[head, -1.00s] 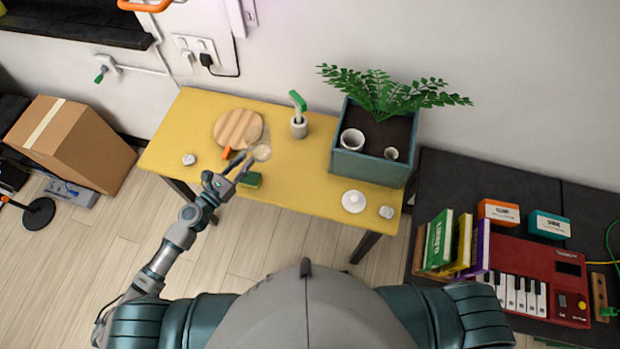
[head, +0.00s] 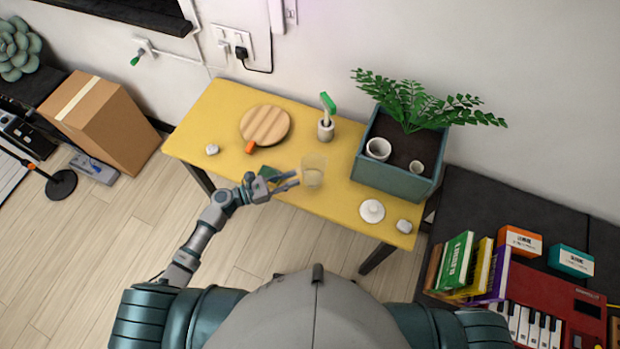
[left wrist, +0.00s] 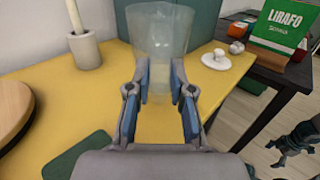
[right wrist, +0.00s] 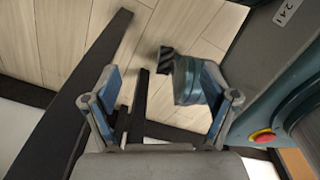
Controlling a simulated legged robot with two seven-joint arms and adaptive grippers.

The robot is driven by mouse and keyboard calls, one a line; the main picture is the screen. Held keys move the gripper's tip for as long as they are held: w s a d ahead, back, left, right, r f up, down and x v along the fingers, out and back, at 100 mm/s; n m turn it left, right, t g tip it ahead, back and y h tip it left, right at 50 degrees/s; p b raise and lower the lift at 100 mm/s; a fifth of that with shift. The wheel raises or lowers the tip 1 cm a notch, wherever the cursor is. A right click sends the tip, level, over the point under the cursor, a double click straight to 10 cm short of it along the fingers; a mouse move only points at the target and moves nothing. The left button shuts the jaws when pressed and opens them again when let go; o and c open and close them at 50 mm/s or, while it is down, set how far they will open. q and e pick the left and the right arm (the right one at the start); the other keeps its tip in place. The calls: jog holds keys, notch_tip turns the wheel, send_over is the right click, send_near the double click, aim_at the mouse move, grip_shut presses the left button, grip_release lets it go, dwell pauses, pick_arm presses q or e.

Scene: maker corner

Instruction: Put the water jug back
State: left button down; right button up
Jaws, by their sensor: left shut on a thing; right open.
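The water jug (head: 313,173) is a clear, slightly cloudy vessel over the front middle of the yellow table (head: 225,115). My left gripper (head: 293,182) is shut on it from the left. In the left wrist view the jug (left wrist: 160,35) is upright between the two blue-padded fingers (left wrist: 162,85). I cannot tell whether its base touches the table. My right gripper (right wrist: 160,95) is open and empty in the right wrist view, with floor and dark bars behind it. It does not show in the head view.
A white lidded dish (head: 372,211) and a pale lump (head: 404,226) sit front right.

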aim_at(308, 180)
pick_arm(q)
jog(key=x, duration=0.6)
jog(key=shift+s+f, duration=0.15)
jog(key=shift+f, duration=0.1)
jog(key=shift+d+f, duration=0.1)
jog(key=shift+f, duration=1.75)
jog(key=c, duration=1)
grip_release()
jog(key=shift+c, duration=0.2)
pick_arm(e)
jog(key=shift+w+a+r, duration=0.1)
jog(key=shift+w, duration=0.45)
pick_arm(q)
jog(key=b+v, duration=0.1)
jog(key=v, duration=1.1)
pick_arm(e)
jog(key=shift+w+a+f, duration=0.2)
jog(key=shift+w+f, duration=0.2)
jog(key=shift+w, duration=0.3)
jog(key=shift+s, duration=0.3)
